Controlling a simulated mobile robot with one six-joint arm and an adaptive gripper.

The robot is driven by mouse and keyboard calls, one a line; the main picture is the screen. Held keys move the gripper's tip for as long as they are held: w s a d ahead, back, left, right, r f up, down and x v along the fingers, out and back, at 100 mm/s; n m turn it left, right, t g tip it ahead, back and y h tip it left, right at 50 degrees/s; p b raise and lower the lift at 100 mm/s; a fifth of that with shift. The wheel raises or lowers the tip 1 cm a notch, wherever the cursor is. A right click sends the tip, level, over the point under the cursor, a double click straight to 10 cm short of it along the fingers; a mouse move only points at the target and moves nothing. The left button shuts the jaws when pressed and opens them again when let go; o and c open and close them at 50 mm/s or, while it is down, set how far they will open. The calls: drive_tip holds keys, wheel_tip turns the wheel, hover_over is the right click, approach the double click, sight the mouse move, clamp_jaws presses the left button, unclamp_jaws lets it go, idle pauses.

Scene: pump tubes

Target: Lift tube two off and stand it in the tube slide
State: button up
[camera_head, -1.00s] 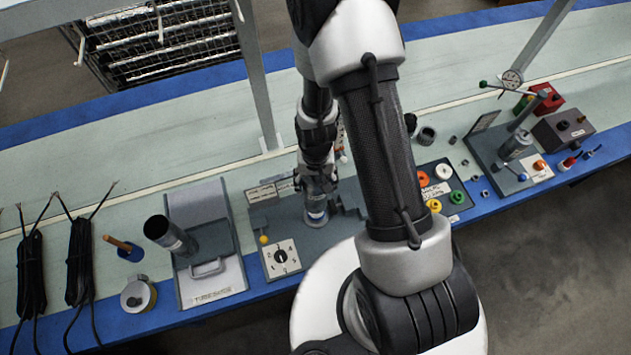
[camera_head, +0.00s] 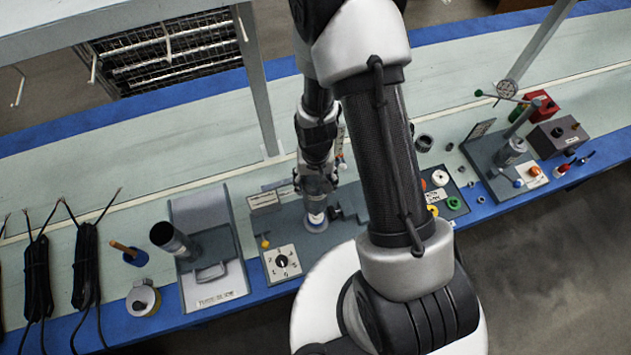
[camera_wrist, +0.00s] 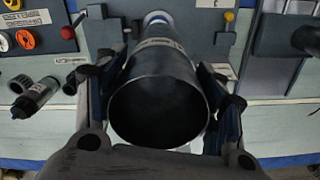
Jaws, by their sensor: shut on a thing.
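My gripper (camera_wrist: 158,98) is shut around a dark, hollow tube, with one finger on each side. In the wrist view the open end of the tube (camera_wrist: 160,142) faces the camera, and a pale label shows on its wall. A white and blue ring (camera_wrist: 157,18) shows past its far end; I cannot tell whether they touch. In the head view my gripper (camera_head: 317,188) is above this ring (camera_head: 315,222) on the grey pump fixture. The tube slide (camera_head: 222,292) is the grey, labelled stand to the left. Another dark tube (camera_head: 173,241) stands tilted in it.
A wooden-handled tool (camera_head: 128,254), a roll (camera_head: 143,298) and black cables (camera_head: 86,265) lie left. Colored caps (camera_head: 440,178) and a gauge stand (camera_head: 505,160) are right.

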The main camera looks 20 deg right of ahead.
drive_tip(key=shift+r+p, duration=1.15)
drive_tip(key=shift+r, duration=0.7)
